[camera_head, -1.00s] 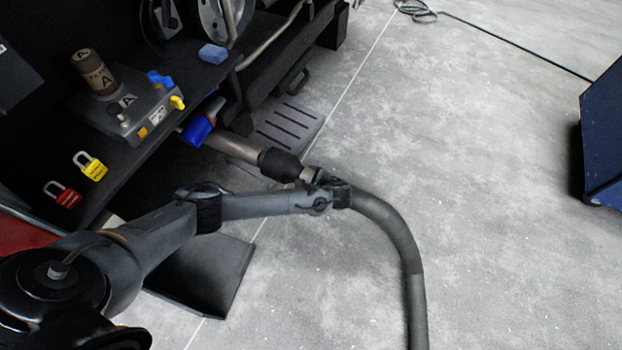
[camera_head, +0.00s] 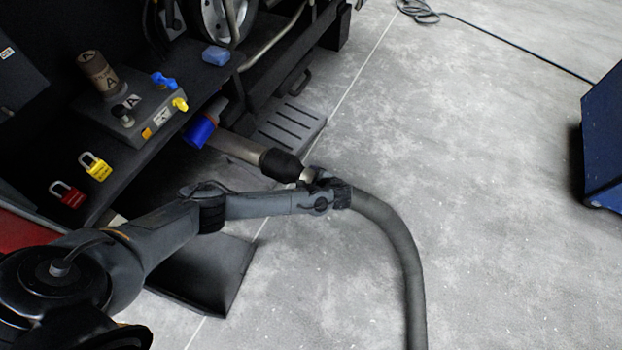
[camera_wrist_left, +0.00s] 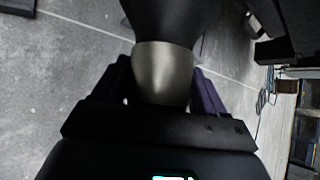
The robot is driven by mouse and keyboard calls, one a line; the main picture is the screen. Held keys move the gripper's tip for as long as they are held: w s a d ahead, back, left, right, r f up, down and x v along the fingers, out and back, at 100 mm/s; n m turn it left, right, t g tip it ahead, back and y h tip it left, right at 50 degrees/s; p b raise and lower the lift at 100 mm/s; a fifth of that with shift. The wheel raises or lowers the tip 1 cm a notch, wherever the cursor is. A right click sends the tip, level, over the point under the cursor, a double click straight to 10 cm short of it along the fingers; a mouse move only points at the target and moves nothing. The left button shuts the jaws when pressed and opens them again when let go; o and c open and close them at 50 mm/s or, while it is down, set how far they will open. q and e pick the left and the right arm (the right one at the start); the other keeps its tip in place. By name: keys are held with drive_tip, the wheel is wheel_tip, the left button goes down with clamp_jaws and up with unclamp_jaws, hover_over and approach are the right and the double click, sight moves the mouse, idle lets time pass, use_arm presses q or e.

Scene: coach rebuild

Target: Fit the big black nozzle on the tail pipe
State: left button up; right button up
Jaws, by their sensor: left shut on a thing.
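The big black nozzle (camera_head: 281,164) lies in line with the tail pipe (camera_head: 236,147), a pale metal tube low beside the coach. Its wide mouth meets the pipe's end; I cannot tell how far it goes around it. My left gripper (camera_head: 312,176) is shut on the nozzle's metal collar, which shows between the fingers in the left wrist view (camera_wrist_left: 162,72). The black nozzle body (camera_wrist_left: 160,18) flares away beyond it. A thick grey hose (camera_head: 405,245) runs from behind the gripper down to the bottom edge. My right gripper is not in view.
A dark shelf above the pipe holds a grey control box (camera_head: 135,110), a yellow padlock (camera_head: 95,167), a red padlock (camera_head: 68,195) and a blue block (camera_head: 215,55). A slotted plate (camera_head: 290,128) lies behind the nozzle. A blue cabinet (camera_head: 603,140) stands right. Floor between is clear.

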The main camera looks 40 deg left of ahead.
sight(298, 173)
use_arm(q)
drive_tip(key=shift+a+r, duration=0.1)
drive_tip(key=shift+a, duration=0.15)
idle(0.4)
drive_tip(key=shift+s+a+p, duration=0.15)
drive_tip(key=shift+a+p, duration=0.45)
drive_tip(key=shift+a, duration=0.1)
idle(0.6)
drive_tip(key=shift+a, duration=0.2)
drive_tip(key=shift+s+a+p, duration=0.2)
drive_tip(key=shift+a+p, duration=0.2)
drive_tip(key=shift+a, duration=0.2)
drive_tip(key=shift+s+a+p, duration=0.15)
drive_tip(key=shift+a+p, duration=0.2)
drive_tip(key=shift+a, duration=0.25)
drive_tip(key=shift+a, duration=0.2)
drive_tip(key=shift+s+a+r+p, duration=0.1)
drive_tip(key=shift+s+a+p, duration=0.15)
drive_tip(key=shift+a, duration=0.3)
drive_tip(key=shift+s+a+p, duration=0.1)
drive_tip(key=shift+a+p, duration=0.15)
drive_tip(key=shift+a, duration=0.45)
drive_tip(key=shift+s+a+f, duration=0.15)
drive_tip(key=shift+s+a, duration=0.05)
drive_tip(key=shift+a, duration=0.4)
drive_tip(key=shift+s+a+f, duration=0.15)
drive_tip(key=shift+a, duration=0.4)
idle(0.5)
